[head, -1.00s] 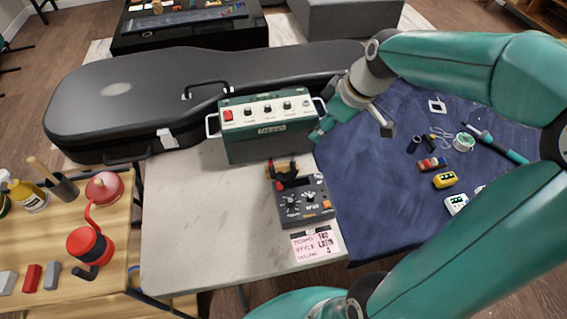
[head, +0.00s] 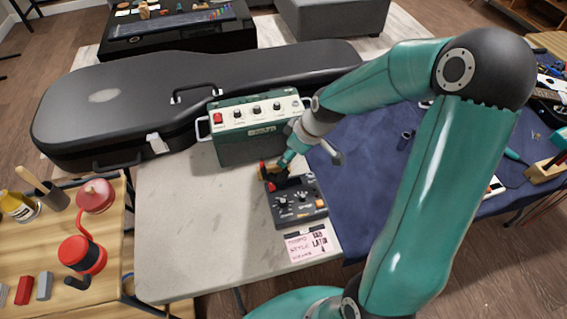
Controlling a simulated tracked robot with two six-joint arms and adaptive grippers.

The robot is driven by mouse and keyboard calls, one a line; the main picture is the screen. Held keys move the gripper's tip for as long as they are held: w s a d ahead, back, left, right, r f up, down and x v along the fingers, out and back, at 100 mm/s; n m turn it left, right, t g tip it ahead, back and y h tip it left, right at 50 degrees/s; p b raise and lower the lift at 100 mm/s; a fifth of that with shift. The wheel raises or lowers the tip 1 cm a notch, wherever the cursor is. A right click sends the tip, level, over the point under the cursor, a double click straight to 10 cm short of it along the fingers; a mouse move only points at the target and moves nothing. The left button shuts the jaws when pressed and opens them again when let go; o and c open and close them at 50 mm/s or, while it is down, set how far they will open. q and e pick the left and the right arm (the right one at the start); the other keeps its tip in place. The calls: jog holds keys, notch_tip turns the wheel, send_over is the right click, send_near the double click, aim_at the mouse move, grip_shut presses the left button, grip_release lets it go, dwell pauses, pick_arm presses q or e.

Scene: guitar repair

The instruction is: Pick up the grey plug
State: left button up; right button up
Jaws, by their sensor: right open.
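My right gripper (head: 281,164) is open and reaches down from the right, in front of the green amplifier box. Its tips are beside a small dark and red piece (head: 267,174) at the back edge of the grey pedal box (head: 297,203). The tips partly cover this piece, and I cannot tell whether they touch it. I cannot make out a clearly grey plug there; it may be hidden or too small to tell. My left gripper is not in view.
The green amplifier box (head: 243,148) stands close behind the gripper. A pink note (head: 307,245) lies in front of the pedal. A black guitar case (head: 110,110) lies behind. A wooden table (head: 30,255) with a red mug stands at left. The bench's left part is clear.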

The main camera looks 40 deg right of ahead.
jog(key=x, duration=0.2)
jog(key=shift+w+f, duration=0.15)
jog(key=shift+f, duration=0.1)
grip_shut()
jog(key=shift+r, duration=0.2)
